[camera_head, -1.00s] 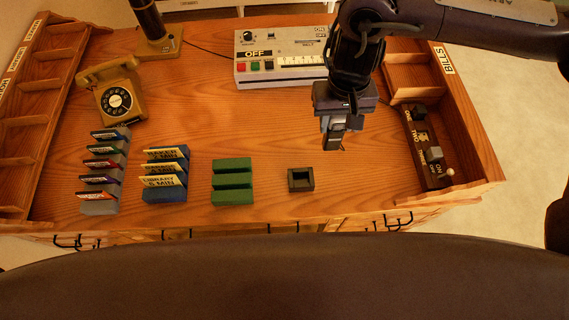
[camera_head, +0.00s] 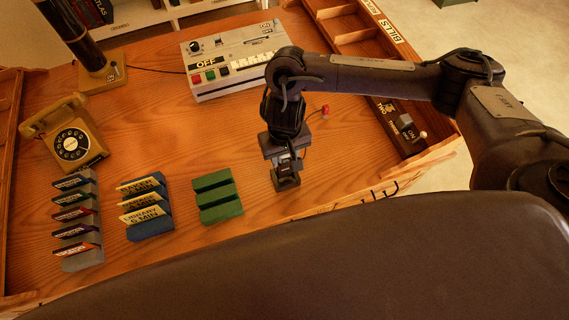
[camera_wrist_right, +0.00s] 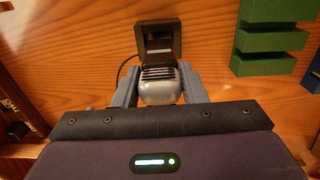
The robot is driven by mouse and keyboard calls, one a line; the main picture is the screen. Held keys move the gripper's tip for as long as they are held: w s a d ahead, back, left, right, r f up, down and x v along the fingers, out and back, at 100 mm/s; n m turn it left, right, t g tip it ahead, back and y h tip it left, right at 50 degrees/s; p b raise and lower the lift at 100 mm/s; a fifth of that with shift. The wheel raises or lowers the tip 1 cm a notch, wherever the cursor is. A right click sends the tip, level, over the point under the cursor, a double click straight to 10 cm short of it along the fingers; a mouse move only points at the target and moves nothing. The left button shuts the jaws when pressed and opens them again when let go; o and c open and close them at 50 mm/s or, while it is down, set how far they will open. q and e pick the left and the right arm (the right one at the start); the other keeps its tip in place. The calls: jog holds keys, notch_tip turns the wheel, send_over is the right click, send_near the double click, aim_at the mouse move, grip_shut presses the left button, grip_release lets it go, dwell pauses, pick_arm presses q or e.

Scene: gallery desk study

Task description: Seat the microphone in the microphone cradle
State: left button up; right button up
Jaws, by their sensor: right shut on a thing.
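The silver-grey microphone (camera_wrist_right: 160,88) with a dark slotted grille sits between the fingers of my right gripper (camera_wrist_right: 158,78), which is shut on it. The microphone cradle (camera_wrist_right: 158,40), a small dark square block with an opening, lies just beyond the microphone in the right wrist view. In the head view the cradle (camera_head: 287,183) is directly under my right gripper (camera_head: 287,165), partly covered by it. I cannot tell whether the microphone touches the cradle. My left gripper is not in view.
A green slotted rack (camera_head: 217,196) stands left of the cradle, with a blue card rack (camera_head: 150,225) and a grey one (camera_head: 82,255) further left. A telephone (camera_head: 72,143) and a control box (camera_head: 235,62) stand farther back. A small red object (camera_head: 325,111) lies behind my gripper.

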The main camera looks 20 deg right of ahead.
aim_at(285, 163)
jog(key=shift+d+f, duration=0.15)
jog(key=shift+f, duration=0.55)
notch_tip(285, 163, down, 2)
jog(key=shift+f+b, duration=0.15)
jog(key=shift+b, duration=0.3)
jog(key=shift+f, duration=0.4)
jog(key=o, duration=1.1)
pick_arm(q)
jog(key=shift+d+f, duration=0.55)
